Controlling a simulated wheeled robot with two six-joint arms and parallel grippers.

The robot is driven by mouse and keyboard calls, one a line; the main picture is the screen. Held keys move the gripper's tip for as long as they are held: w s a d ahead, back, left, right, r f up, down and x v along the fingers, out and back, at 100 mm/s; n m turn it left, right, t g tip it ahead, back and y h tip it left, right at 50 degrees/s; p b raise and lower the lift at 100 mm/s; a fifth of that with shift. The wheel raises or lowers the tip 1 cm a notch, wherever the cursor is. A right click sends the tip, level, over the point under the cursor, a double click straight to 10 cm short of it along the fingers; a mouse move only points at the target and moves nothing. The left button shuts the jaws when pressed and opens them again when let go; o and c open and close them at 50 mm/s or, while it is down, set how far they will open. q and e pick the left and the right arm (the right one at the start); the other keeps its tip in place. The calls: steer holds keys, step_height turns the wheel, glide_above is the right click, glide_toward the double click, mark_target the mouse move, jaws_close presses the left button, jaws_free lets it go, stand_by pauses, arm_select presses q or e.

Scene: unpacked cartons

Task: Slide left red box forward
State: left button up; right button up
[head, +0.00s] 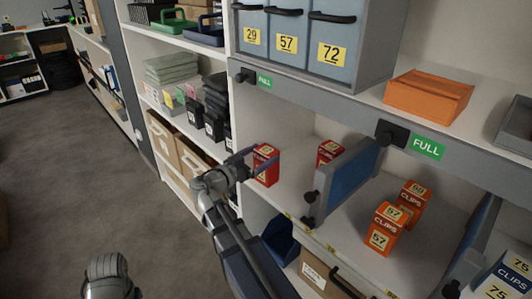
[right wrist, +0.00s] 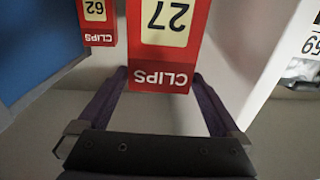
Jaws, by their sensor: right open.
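The left red clips box (head: 266,172) stands upright in the left bay of the middle shelf. In the right wrist view this box (right wrist: 165,45) shows "27" and "CLIPS" upside down. My right gripper (head: 262,158) is open around the box's near part, one finger on each side; whether the fingers touch it I cannot tell. In the right wrist view the gripper (right wrist: 162,80) shows both fingertips beside the box's lower end. A second red box (head: 327,153), marked "62" in the right wrist view (right wrist: 97,22), stands to the right. My left gripper's fingers are not visible.
A blue divider panel (head: 345,185) stands right of the second red box. Orange clips boxes (head: 384,230) stand beyond it. A white upright (right wrist: 265,60) is close on the other side of the left box. A blue bin (head: 280,242) sits below the shelf edge.

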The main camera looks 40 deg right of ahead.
steer(key=shift+s+a, duration=0.2)
steer(key=shift+a, duration=1.15)
steer(key=shift+s+a, duration=0.2)
steer(key=shift+a, duration=1.15)
steer(key=s+a+f+n+y, duration=0.2)
steer(key=a+f+n+y, duration=0.4)
steer(key=f, duration=0.4)
steer(key=s+a+f+n+g+y, duration=0.1)
steer(key=s+a+f+n+y, duration=0.3)
steer(key=a, duration=0.5)
steer(key=s+a+f+n+g+y, duration=0.1)
steer(key=s+a+f+n+y, duration=0.3)
steer(key=a, duration=0.4)
steer(key=s+a+f+n+g+y, duration=0.1)
steer(key=s+a+f+n+y, duration=0.1)
steer(key=a+f+n, duration=0.5)
steer(key=a+r+p, duration=0.3)
steer(key=r+p, duration=2.5)
steer(key=r, duration=0.3)
steer(key=shift+s+r+m+y, duration=0.25)
steer(key=shift+s+m+y, duration=0.05)
steer(key=shift+s+m, duration=0.1)
steer(key=shift+a, duration=0.1)
